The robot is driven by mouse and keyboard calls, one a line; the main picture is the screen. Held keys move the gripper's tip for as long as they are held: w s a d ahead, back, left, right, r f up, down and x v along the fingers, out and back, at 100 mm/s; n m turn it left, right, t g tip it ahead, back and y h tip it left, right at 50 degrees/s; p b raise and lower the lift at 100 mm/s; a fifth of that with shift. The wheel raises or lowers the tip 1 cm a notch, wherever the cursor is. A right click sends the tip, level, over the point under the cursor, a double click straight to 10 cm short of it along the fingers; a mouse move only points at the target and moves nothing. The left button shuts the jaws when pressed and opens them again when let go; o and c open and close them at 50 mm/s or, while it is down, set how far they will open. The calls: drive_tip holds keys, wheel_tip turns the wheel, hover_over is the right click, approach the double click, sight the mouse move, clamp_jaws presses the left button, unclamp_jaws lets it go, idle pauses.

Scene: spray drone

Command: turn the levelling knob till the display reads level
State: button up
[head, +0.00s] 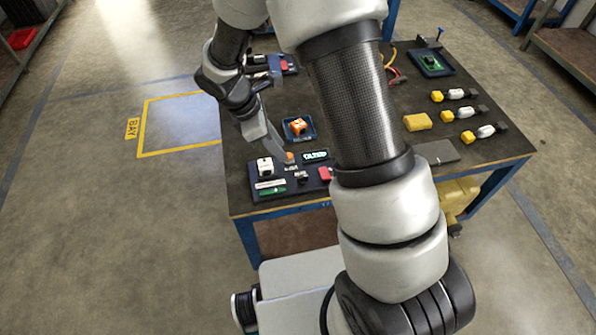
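A dark panel (297,184) lies at the near left corner of the workbench. A small display (315,155) with pale teal characters is on it; the characters are too small to read. A small orange part (290,156), perhaps the levelling knob, shows at the tip of my gripper (284,153). My gripper points down at the panel from the upper left. Whether its fingers touch or enclose the orange part cannot be told. My arm hides the middle of the bench.
On the panel are a white block (265,166), a green strip (271,189) and a red part (325,174). Behind is a blue tray with an orange block (298,126). A yellow block (417,121) and several yellow-tipped items (455,95) lie to the right. Floor left is clear.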

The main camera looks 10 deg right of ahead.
sight(302, 176)
drive_tip(key=b+x, duration=0.2)
drive_tip(key=x, duration=1.3)
drive_tip(key=shift+f+b, duration=0.3)
drive_tip(key=shift+b, duration=0.1)
clamp_jaws()
